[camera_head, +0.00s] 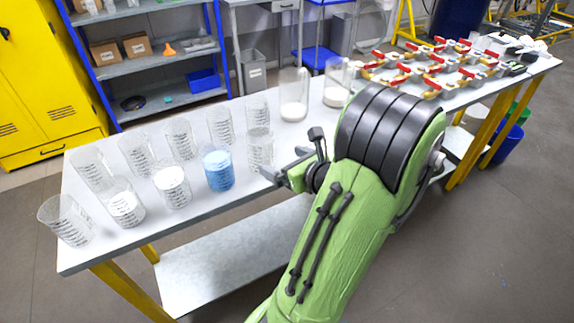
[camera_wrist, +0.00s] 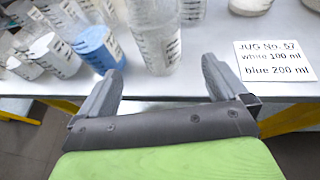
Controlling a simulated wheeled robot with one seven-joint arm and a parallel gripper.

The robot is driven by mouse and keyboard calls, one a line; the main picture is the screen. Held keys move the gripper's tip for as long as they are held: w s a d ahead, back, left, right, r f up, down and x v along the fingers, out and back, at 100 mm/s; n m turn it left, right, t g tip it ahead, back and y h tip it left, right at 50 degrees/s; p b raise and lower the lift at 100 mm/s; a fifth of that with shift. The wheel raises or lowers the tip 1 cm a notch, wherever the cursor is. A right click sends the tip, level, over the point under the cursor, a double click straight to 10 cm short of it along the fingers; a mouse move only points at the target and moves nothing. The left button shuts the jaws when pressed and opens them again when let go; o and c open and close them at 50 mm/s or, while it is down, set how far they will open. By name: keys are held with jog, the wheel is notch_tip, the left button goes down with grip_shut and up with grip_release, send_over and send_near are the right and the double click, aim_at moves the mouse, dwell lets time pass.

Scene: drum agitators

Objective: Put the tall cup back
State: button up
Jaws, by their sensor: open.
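Two taller clear cups stand at the back of the workbench in the head view: the left tall cup (camera_head: 293,97) and the right tall cup (camera_head: 338,84), both with white contents low inside. My gripper (camera_head: 291,153) is open and empty. It points at a clear graduated cup (camera_head: 260,150) at the near edge of the group. In the wrist view that clear cup (camera_wrist: 157,45) stands upright just beyond and between the fingertips of my gripper (camera_wrist: 160,66), apart from them. My arm hides part of the bench to the right.
Several graduated cups crowd the bench's left, including a blue-filled cup (camera_head: 218,170) beside the clear one. A card (camera_wrist: 276,62) reading "JUG No. 57, white 100 ml, blue 200 ml" lies right of my fingers. Red-handled valves (camera_head: 435,68) occupy the far right.

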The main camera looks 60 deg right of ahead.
jog(key=w+a+n+g+y, duration=0.3)
jog(key=a+n, duration=0.7)
jog(key=n, duration=0.1)
jog(key=w+a+n+g+y, duration=0.2)
jog(key=w+a+n+y, duration=0.15)
jog(key=a+n, duration=0.7)
jog(key=s+a+r+n+g, duration=0.1)
jog(key=s+a+n, duration=0.3)
jog(key=n, duration=0.5)
jog(key=s+a+r+n+g+h, duration=0.1)
jog(key=s+a+r+n, duration=0.2)
jog(key=n, duration=0.7)
jog(key=s+a, duration=0.2)
jog(key=a, duration=0.1)
jog(key=shift+s+a+r, duration=0.2)
jog(key=shift+r, duration=0.1)
jog(key=shift+h, duration=0.25)
notch_tip(320, 180, up, 8)
jog(key=p, duration=0.7)
jog(key=shift+p, duration=0.4)
